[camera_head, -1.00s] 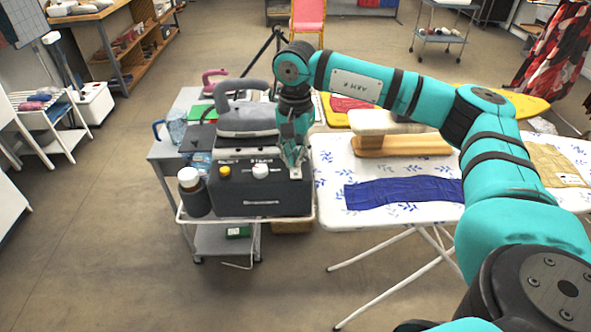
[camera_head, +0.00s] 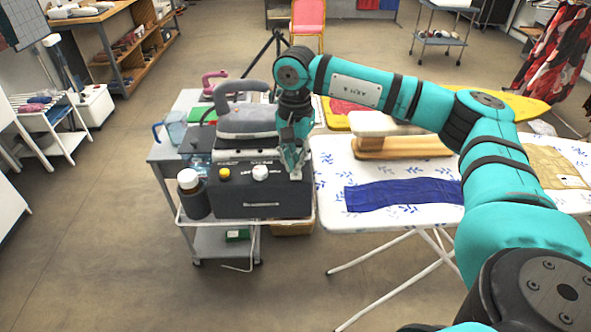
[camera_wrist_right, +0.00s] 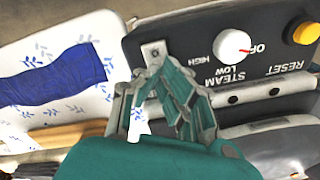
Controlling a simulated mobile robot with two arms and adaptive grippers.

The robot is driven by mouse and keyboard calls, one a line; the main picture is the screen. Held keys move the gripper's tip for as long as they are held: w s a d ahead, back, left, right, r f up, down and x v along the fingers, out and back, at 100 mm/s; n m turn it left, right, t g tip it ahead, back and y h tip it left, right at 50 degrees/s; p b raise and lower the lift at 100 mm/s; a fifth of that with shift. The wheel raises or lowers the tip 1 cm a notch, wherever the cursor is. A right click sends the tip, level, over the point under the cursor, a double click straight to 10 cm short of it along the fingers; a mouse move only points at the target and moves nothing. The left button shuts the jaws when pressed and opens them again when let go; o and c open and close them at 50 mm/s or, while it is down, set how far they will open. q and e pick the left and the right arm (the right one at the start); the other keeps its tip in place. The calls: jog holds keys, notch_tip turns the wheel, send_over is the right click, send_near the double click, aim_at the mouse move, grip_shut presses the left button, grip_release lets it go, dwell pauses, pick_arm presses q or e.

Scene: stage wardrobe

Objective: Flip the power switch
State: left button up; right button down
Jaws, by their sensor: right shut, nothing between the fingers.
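The steam station (camera_head: 262,205) is a dark grey box on a small cart. Its top panel has a white dial (camera_head: 260,172) and a yellow button (camera_head: 224,174). In the right wrist view the dial (camera_wrist_right: 232,45) has OFF, LOW, HIGH and STEAM around it, and the button (camera_wrist_right: 302,32) is marked RESET. A small metal plate with a switch (camera_wrist_right: 155,52) sits near the panel's corner. My right gripper (camera_head: 296,174) is shut and empty at that corner, its fingertips (camera_wrist_right: 160,76) close to the plate; I cannot tell whether they touch. My left gripper is out of view.
A grey iron (camera_head: 247,121) rests behind the panel. A dark bottle (camera_head: 193,198) with a white cap stands at the cart's left. The ironing board (camera_head: 328,192) is close on the right, with blue cloth (camera_head: 400,192) and a wooden sleeve board (camera_head: 400,147). Floor in front is clear.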

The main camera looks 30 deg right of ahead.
jog(key=shift+r+p, duration=1.95)
jog(key=shift+r, duration=1.4)
jog(key=shift+f, duration=0.1)
